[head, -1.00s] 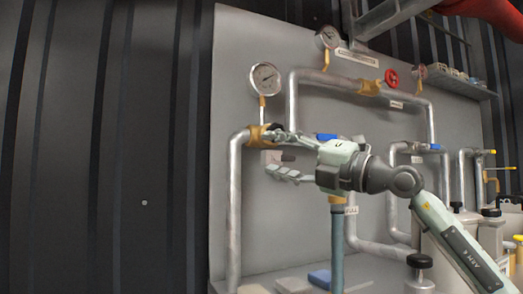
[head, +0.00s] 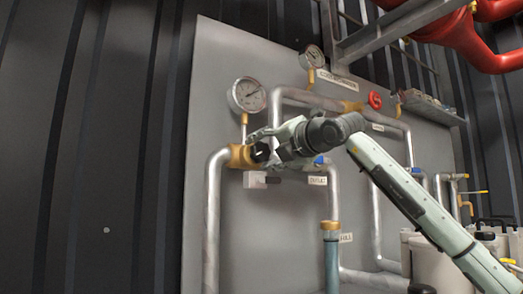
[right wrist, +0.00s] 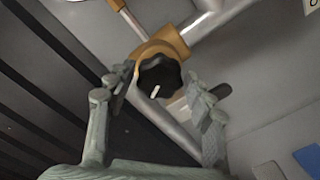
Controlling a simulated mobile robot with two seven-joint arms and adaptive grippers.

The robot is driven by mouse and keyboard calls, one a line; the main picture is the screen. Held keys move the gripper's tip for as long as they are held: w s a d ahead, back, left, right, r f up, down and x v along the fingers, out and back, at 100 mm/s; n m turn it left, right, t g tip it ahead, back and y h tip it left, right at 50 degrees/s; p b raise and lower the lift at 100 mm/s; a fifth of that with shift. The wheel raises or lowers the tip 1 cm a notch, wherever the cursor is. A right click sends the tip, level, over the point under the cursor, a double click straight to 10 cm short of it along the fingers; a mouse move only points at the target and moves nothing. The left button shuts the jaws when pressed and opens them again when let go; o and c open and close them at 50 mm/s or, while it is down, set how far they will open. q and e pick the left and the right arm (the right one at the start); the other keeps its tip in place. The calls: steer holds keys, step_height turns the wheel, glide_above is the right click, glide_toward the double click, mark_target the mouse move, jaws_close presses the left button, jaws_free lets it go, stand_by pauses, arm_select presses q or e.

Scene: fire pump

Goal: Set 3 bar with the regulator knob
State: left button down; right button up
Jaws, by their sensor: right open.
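The regulator knob (head: 260,152) is black and lobed, on a brass body (head: 239,156) in the pipe. In the right wrist view the knob (right wrist: 157,77) carries a white mark pointing down and slightly left. My right gripper (head: 264,149) is open, with one finger on each side of the knob; I cannot tell whether they touch it. A round white-faced gauge (head: 247,95) stands above the brass body on a brass stem; its reading is too small to tell. My left gripper is not in view.
Steel pipes run over the grey panel (head: 290,230), with a blue handle (head: 320,160) and a red wheel (head: 375,99) to the right. White containers (head: 437,262) stand at lower right.

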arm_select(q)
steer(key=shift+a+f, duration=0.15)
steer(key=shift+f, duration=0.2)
arm_select(e)
steer(key=shift+w+a, duration=0.15)
steer(key=shift+w, duration=0.15)
steer(key=c, duration=0.9)
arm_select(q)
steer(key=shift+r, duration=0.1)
arm_select(e)
steer(key=shift+n, duration=0.3)
